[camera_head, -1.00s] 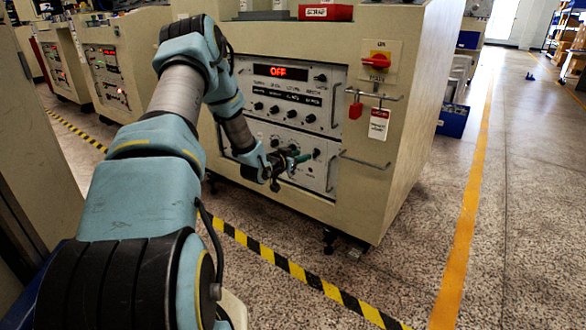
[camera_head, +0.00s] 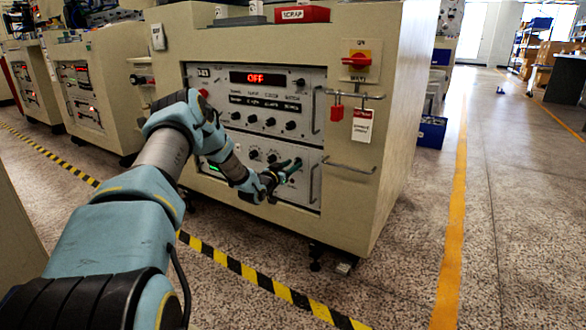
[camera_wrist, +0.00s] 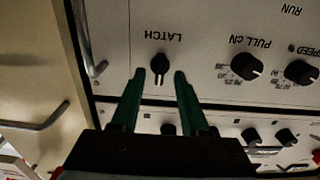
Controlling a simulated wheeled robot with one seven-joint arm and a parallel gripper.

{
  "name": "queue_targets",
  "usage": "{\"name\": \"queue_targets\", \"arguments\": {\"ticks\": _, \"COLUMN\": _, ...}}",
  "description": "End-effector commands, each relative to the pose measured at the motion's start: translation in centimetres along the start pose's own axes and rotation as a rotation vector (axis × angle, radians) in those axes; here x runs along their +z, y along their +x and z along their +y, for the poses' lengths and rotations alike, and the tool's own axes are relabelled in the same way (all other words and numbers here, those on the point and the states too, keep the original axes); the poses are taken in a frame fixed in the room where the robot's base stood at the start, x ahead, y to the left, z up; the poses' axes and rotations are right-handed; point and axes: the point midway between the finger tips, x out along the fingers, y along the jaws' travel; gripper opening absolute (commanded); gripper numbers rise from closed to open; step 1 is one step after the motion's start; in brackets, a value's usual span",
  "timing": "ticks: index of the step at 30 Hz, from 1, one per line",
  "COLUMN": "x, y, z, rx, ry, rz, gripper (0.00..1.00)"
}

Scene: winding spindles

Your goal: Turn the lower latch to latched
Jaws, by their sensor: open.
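In the wrist view, turned upside down, the lower latch (camera_wrist: 159,62) is a small black knob by the word LATCH on a pale panel. Contact cannot be told. In the head view my gripper (camera_head: 288,172) is at the right part of the lower panel (camera_head: 305,188) and hides the latch there.
A bar handle (camera_wrist: 84,38) stands close beside the latch. Two dials (camera_wrist: 246,66) sit on the other side. The upper panel shows a lit OFF display (camera_head: 256,78). A red switch (camera_head: 357,62) and a hanging red lock (camera_head: 336,113) are at the cabinet's right.

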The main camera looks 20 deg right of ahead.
Motion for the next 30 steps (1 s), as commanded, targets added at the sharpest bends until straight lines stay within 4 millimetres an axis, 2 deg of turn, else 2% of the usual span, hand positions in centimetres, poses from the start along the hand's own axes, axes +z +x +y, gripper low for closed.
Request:
{"name": "queue_targets", "arguments": {"ticks": 4, "x": 0.02, "y": 0.98, "z": -0.07, "rx": -0.001, "ry": 0.001, "rz": 0.001, "gripper": 0.45}}
{"name": "queue_targets", "arguments": {"ticks": 13, "x": -0.04, "y": 1.15, "z": -0.05, "rx": -0.001, "ry": 0.001, "rz": -0.001, "gripper": 0.45}}
{"name": "queue_targets", "arguments": {"ticks": 25, "x": -0.04, "y": 1.14, "z": -0.04, "rx": -0.001, "ry": 0.001, "rz": -0.001, "gripper": 0.00}}
{"name": "queue_targets", "arguments": {"ticks": 30, "x": -0.04, "y": 1.13, "z": -0.04, "rx": -0.001, "ry": 0.001, "rz": -0.001, "gripper": 0.00}}
